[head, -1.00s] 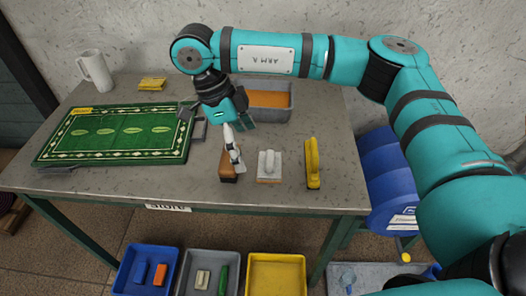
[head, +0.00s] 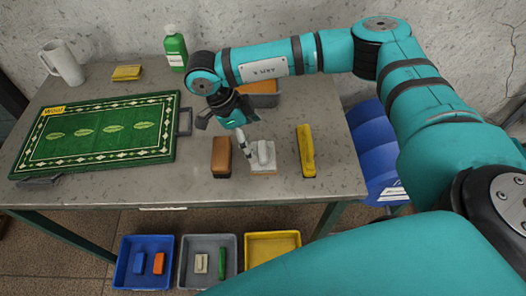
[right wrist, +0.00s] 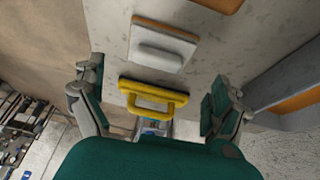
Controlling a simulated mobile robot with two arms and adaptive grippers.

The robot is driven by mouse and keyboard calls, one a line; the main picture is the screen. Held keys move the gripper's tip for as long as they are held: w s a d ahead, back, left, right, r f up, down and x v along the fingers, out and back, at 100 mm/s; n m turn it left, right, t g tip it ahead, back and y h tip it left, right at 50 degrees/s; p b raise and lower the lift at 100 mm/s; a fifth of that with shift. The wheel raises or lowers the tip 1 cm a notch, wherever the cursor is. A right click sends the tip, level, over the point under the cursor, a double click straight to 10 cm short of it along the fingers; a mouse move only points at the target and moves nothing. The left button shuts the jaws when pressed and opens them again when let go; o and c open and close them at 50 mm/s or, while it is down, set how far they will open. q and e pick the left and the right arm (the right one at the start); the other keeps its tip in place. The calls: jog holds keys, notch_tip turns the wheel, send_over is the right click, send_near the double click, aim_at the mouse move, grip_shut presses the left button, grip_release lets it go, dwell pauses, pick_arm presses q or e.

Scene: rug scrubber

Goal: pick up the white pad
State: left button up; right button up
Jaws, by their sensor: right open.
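The white pad (head: 263,157) has a raised white handle and a thin tan edge. It sits flat on the grey table (head: 185,190) between the brown pad (head: 221,157) and the yellow pad (head: 306,151). My right gripper (head: 228,134) is open and empty above the table, with one finger reaching down in front of the white pad's left edge. In the right wrist view the white pad (right wrist: 163,46) lies beyond the yellow pad (right wrist: 153,95), which shows between the spread fingers (right wrist: 155,104). I cannot tell whether any finger touches a pad. My left gripper is not in view.
A green mat (head: 98,130) on a board covers the table's left. A white mug (head: 66,64), a yellow block (head: 127,73) and a green bottle (head: 175,50) stand behind. A grey bin (head: 262,100) is behind my gripper. Blue, grey and yellow trays (head: 270,245) are below the table.

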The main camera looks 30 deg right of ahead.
aim_at(263, 149)
jog(key=shift+s+d+f, duration=0.1)
jog(key=shift+d+f, duration=0.1)
jog(key=shift+f, duration=0.25)
jog(key=p+x, duration=0.2)
jog(key=x, duration=0.2)
jog(key=shift+s+d+f, duration=0.1)
jog(key=shift+s+d, duration=0.1)
jog(key=shift+d, duration=0.1)
jog(key=shift+d+f, duration=0.1)
jog(key=shift+f, duration=0.25)
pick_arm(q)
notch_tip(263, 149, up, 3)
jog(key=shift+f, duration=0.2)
pick_arm(e)
jog(key=shift+c, duration=0.3)
jog(key=c, duration=1.2)
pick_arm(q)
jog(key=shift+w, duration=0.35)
pick_arm(e)
jog(key=shift+r, duration=0.1)
